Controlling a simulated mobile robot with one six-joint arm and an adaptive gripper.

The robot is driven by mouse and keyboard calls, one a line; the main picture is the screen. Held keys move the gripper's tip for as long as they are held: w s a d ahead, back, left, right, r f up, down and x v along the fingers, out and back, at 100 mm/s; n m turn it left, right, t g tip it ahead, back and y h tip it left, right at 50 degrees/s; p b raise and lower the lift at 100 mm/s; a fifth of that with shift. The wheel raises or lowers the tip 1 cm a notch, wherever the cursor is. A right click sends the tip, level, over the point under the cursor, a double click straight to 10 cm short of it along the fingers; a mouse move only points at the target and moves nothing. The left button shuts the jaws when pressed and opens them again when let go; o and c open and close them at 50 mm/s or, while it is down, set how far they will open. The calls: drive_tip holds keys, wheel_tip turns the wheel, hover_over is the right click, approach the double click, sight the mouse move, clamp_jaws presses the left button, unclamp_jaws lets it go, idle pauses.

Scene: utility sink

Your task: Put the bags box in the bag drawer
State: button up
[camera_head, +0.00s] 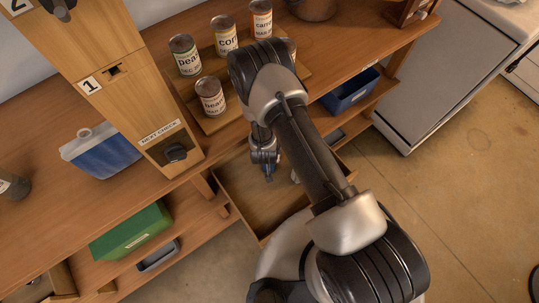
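An open wooden drawer (250,208) sticks out below the counter in the middle of the view; I take it for the bag drawer, but no label on it is readable. My gripper (268,175) points down over the drawer, and I cannot tell whether its fingers are open or shut. A small pale thing shows just right of the gripper, at the drawer's inner right side, mostly hidden by my arm. I cannot tell whether it is the bags box. No box with a readable bags label is in view.
Labelled cans (187,55) stand on a wooden board on the counter. A wooden cabinet marked 1 and 2 (120,75) and a blue and white container (102,151) stand left. A green bin (131,230) and a blue bin (351,90) sit on lower shelves.

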drive_tip(key=o, duration=1.3)
drive_tip(key=shift+f, duration=0.1)
drive_tip(key=p+v, duration=0.8)
drive_tip(key=v, duration=0.4)
drive_tip(key=shift+w, duration=0.1)
